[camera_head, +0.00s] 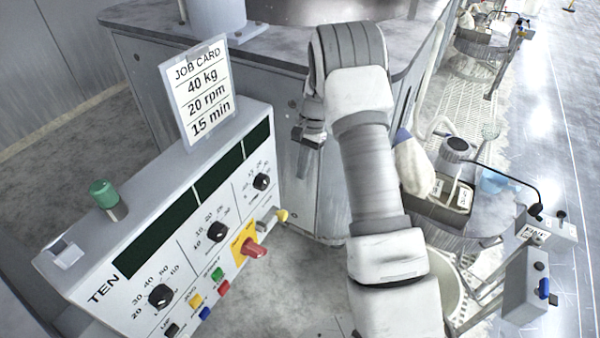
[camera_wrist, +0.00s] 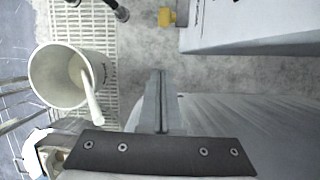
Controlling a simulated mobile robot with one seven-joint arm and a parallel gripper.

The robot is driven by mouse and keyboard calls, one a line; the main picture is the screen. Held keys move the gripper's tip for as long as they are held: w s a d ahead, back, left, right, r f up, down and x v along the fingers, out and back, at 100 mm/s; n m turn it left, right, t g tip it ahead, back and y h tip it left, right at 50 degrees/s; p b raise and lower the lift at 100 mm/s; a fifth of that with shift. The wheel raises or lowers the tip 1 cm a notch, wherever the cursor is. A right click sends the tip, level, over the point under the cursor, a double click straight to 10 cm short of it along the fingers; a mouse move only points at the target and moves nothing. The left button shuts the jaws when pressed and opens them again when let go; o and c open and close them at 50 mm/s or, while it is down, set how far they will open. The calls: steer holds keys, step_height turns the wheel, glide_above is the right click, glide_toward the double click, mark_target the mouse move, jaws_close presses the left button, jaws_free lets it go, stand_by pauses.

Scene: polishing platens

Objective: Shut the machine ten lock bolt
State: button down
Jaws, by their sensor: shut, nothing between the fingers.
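The machine ten panel (camera_head: 120,275) is a grey sloped box labelled TEN. At its lower right end is a small metal fitting with a yellow knob (camera_head: 282,215), which looks like the lock bolt. The knob also shows at the top of the wrist view (camera_wrist: 167,17), beside the box's edge. I cannot tell the bolt's exact position. My gripper (camera_head: 304,172) is above and to the right of the knob in the head view, apart from it. In the wrist view its fingers (camera_wrist: 159,75) are together and empty.
A red switch (camera_head: 255,249) on a yellow plate sits left of the knob. The panel has dials, coloured buttons, a green lamp (camera_head: 104,194) and a job card (camera_head: 198,90). A white bucket (camera_wrist: 70,77) stands left of my fingers. The machine body (camera_head: 312,200) is behind my gripper.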

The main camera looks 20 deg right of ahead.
mark_target(281, 217)
steer(key=s+a+f+b, duration=0.2)
steer(key=s+a+f, duration=0.2)
steer(key=f, duration=0.3)
steer(key=shift+a, duration=0.25)
steer(key=shift+s+f, duration=0.1)
steer(key=shift+s+a+p, duration=0.4)
steer(key=shift+s+a, duration=1.3)
steer(key=shift+a, duration=0.05)
